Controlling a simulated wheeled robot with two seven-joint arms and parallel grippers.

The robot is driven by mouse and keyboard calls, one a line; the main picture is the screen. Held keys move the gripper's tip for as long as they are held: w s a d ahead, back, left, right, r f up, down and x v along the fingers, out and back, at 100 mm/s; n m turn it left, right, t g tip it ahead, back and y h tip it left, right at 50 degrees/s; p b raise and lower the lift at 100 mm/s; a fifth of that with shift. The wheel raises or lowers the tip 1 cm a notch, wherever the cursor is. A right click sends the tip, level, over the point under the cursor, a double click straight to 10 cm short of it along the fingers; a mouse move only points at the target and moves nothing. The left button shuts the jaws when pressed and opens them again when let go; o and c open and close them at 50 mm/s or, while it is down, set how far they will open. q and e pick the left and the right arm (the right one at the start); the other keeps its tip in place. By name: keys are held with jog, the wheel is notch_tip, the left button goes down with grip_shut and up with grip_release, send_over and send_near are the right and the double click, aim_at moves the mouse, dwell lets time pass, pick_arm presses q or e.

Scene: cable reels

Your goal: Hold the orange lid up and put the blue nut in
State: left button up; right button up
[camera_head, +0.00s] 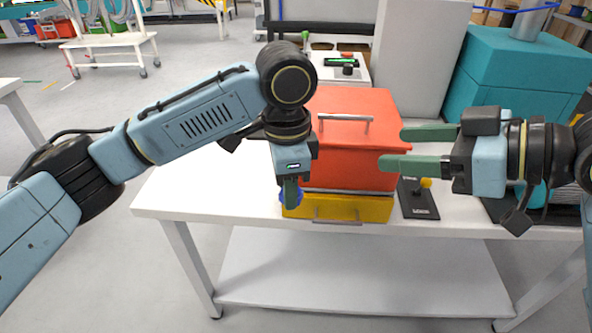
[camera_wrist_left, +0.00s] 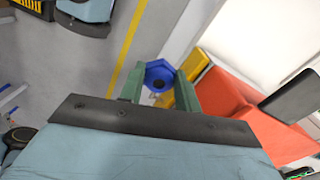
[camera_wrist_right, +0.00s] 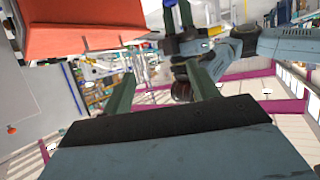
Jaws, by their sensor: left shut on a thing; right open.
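The orange lid (camera_head: 355,150) lies over the yellow box (camera_head: 345,209) on the white table, with a metal handle (camera_head: 345,118) on top. The lid looks closed down. The blue nut (camera_wrist_left: 159,75) is between the green fingers of my left gripper (camera_wrist_left: 160,92), which is shut on it. In the head view my left gripper (camera_head: 290,193) points down at the box's left front corner, with the nut's blue edges showing beside its fingers. My right gripper (camera_head: 402,149) is open and empty, its fingers pointing left at the lid's right side.
A large teal box (camera_head: 525,65) and a grey panel (camera_head: 415,55) stand at the back right. The table's left part (camera_head: 185,190) is clear.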

pick_arm(q)
jog(key=shift+s+a+f+m, duration=0.15)
jog(key=shift+f+m, duration=0.15)
jog(key=shift+m, duration=0.2)
jog(key=shift+s+a+f+m, duration=0.15)
jog(key=shift+f+m, duration=0.15)
jog(key=shift+m, duration=0.2)
pick_arm(e)
jog(key=shift+o, duration=0.2)
pick_arm(q)
jog(key=shift+w, duration=0.1)
pick_arm(e)
jog(key=a+f+n+t+h, duration=0.1)
jog(key=a+f+n+h, duration=0.35)
jog(key=f+n, duration=0.35)
jog(key=a+f+n+h, duration=0.3)
jog(key=a+f+n, duration=0.2)
jog(key=f, duration=0.4)
jog(key=s+a+r+n+t+h, duration=0.4)
jog(key=s+a+n+t, duration=0.35)
jog(key=n, duration=0.35)
jog(key=x, duration=1.2)
jog(key=shift+d, duration=0.4)
jog(key=shift+r, duration=0.15)
